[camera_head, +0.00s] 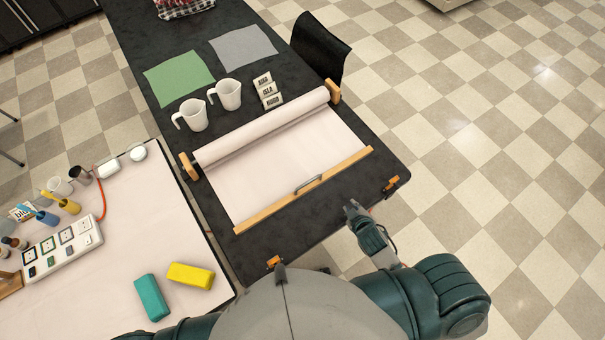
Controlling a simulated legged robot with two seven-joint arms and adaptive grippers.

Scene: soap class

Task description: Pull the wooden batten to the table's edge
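The wooden batten (260,214) lies slantwise across the dark table (330,220), along the front end of a pale sheet (280,165). A metal handle (308,184) sits near the batten's middle. The sheet runs back to a roll (262,127) held between wooden end pieces. A strip of bare table lies between the batten and the near edge. My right gripper (352,208) is near that edge, to the lower right of the handle and apart from it. Its fingers are too small to tell open or shut. My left gripper is out of view.
Orange clamps (391,185) (274,262) sit at the table's near edge. Two white mugs (193,115), small labelled blocks (268,92), and green (180,78) and grey (243,48) cloths lie beyond the roll. A side table (150,220) at left holds teal (152,297) and yellow (190,276) blocks.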

